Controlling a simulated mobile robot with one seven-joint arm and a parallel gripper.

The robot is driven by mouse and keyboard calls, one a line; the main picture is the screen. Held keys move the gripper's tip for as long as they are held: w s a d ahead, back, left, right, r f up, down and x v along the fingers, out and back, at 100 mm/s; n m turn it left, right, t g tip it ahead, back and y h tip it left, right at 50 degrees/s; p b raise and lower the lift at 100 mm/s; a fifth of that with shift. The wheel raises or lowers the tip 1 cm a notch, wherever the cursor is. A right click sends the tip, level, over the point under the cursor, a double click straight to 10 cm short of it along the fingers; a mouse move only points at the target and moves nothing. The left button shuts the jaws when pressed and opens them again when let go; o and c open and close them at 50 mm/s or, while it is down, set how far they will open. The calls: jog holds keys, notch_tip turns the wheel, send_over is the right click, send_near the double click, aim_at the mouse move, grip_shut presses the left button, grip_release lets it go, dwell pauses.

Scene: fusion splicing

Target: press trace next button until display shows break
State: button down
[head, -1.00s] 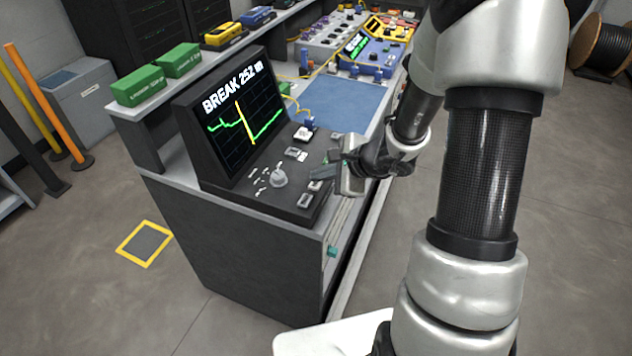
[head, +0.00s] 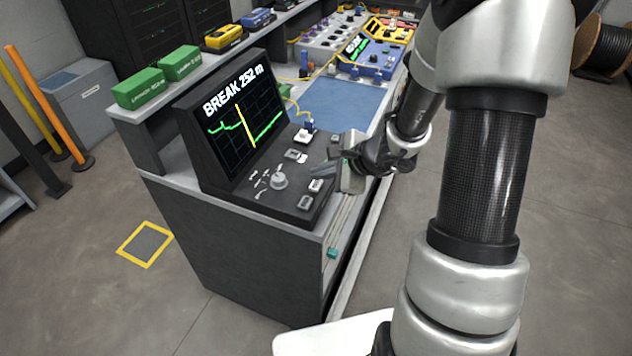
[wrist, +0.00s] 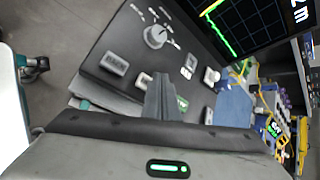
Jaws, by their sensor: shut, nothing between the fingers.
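The display (head: 243,115) on the black trace instrument reads "BREAK 252 m" above a green trace with a yellow marker line. Its sloping panel has a grey knob (head: 279,180) and several buttons. One button (head: 315,186) is close to my fingertips, and another (head: 305,202) sits nearer the front corner. My gripper (head: 322,171) is shut and empty just over the panel's right side. In the wrist view my shut fingers (wrist: 162,98) partly hide a button with a green edge. A button (wrist: 115,64) lies left of them. I cannot tell whether the fingertips touch the panel.
A blue mat (head: 347,105) lies on the bench behind the instrument. Green boxes (head: 140,87) stand on the shelf at left. A yellow and blue device (head: 378,52) is at the far end. Open floor lies right of the bench.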

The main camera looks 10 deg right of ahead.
aim_at(320, 186)
jog(key=shift+r+p, duration=1.8)
jog(key=shift+r, duration=0.75)
jog(key=s+a+r+n+g+p, duration=0.15)
jog(key=s+a+r+n, duration=0.3)
jog(key=r, duration=0.45)
jog(key=s+a+r+n+g+p, duration=0.1)
jog(key=s+a+r+n+p, duration=0.3)
jog(key=r, duration=0.4)
jog(key=s+d+r+n+h+p, duration=0.2)
jog(key=s+d+r+n, duration=0.2)
jog(key=s+r+n, duration=0.1)
jog(key=s+d+r+n+h+p, duration=0.2)
jog(key=s+d+r+n+h, duration=0.1)
jog(key=s+r+n, duration=0.3)
jog(key=s+r, duration=0.2)
jog(key=s, duration=0.2)
jog(key=shift+s+d+t, duration=0.25)
jog(key=shift+d+t, duration=0.1)
